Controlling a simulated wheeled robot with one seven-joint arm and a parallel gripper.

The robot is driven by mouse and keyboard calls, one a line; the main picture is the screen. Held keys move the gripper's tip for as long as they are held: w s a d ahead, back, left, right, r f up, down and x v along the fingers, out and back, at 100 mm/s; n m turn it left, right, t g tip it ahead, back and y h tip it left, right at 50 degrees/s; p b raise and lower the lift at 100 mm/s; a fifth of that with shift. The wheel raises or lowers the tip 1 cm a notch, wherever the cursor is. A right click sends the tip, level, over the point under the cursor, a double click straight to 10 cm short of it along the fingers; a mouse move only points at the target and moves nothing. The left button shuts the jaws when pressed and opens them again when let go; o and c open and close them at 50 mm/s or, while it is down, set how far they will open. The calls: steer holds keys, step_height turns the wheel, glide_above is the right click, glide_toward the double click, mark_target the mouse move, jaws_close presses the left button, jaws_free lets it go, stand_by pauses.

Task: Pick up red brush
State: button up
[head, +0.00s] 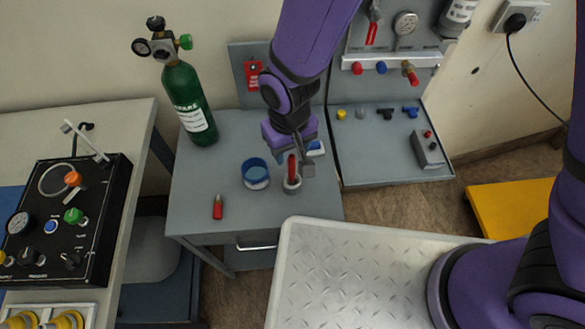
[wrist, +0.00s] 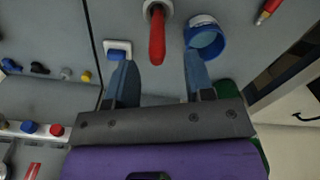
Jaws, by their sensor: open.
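A red-handled tool, which looks like the red brush (head: 292,166), stands upright in a small grey round holder (head: 291,185) on the grey table. In the wrist view the red brush (wrist: 157,38) sticks out of the holder (wrist: 158,8) toward me, its lower end hidden inside. My gripper (head: 296,153) is open and empty, just above and behind it. In the wrist view my gripper (wrist: 157,62) has its two blue fingers apart, with the red handle's tip roughly centred between them; I cannot tell if the handle is inside the jaws.
A blue cup (head: 256,175) stands close left of the holder. A shorter red tool with a pale tip (head: 217,208) lies near the table's front edge. A green gas cylinder (head: 188,100) stands at the back left.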

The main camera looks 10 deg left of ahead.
mark_target(292, 164)
steer(key=shift+d+f, duration=0.2)
steer(key=shift+f, duration=2.7)
jaws_close()
